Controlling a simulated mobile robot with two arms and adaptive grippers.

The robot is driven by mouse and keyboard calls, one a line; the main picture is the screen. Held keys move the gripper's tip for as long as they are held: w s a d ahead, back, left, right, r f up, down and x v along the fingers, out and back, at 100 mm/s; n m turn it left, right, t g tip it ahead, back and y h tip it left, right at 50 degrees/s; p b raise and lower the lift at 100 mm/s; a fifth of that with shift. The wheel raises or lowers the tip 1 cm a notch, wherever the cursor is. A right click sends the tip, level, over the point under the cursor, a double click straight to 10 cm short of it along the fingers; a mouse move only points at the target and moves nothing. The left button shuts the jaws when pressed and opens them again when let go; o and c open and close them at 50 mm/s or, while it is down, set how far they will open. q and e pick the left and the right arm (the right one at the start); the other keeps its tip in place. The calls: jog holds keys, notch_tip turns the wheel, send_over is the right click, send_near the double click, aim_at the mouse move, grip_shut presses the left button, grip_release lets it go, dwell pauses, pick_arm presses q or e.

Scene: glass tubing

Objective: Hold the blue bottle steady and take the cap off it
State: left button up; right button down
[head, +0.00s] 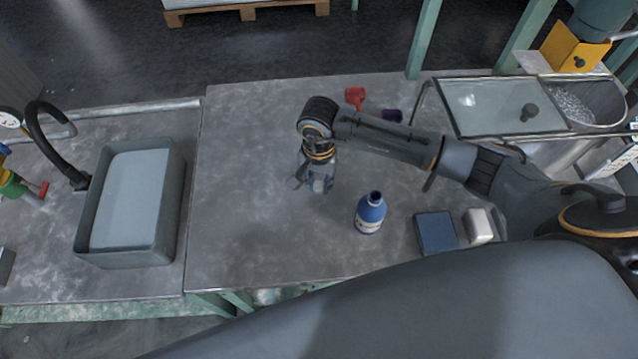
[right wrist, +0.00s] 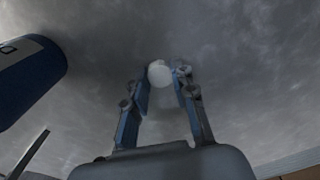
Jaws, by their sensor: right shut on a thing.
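The blue bottle (head: 369,217) stands upright on the grey worktop in the head view. Its neck points up and its mouth looks dark and open, with no cap on it. Part of the bottle shows at the upper left of the right wrist view (right wrist: 28,80). My right gripper (head: 311,190) is left of the bottle and apart from it, pointing down at the worktop. In the right wrist view the gripper (right wrist: 167,80) is shut on a small round white cap (right wrist: 159,73) at its fingertips. My left gripper is not in view.
A blue box (head: 436,233) and a white block (head: 478,226) lie right of the bottle. A red item (head: 355,97) and a dark purple item (head: 392,116) lie behind my right arm. A grey basin (head: 176,205) is at left. The worktop left of my gripper is clear.

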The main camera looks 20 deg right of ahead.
aim_at(319, 186)
jog(key=shift+f, duration=0.15)
jog(key=c, duration=1.1)
grip_release()
jog(key=shift+r, duration=0.5)
notch_tip(319, 186, up, 12)
jog(key=shift+f+b, duration=0.25)
jog(key=shift+b, duration=0.1)
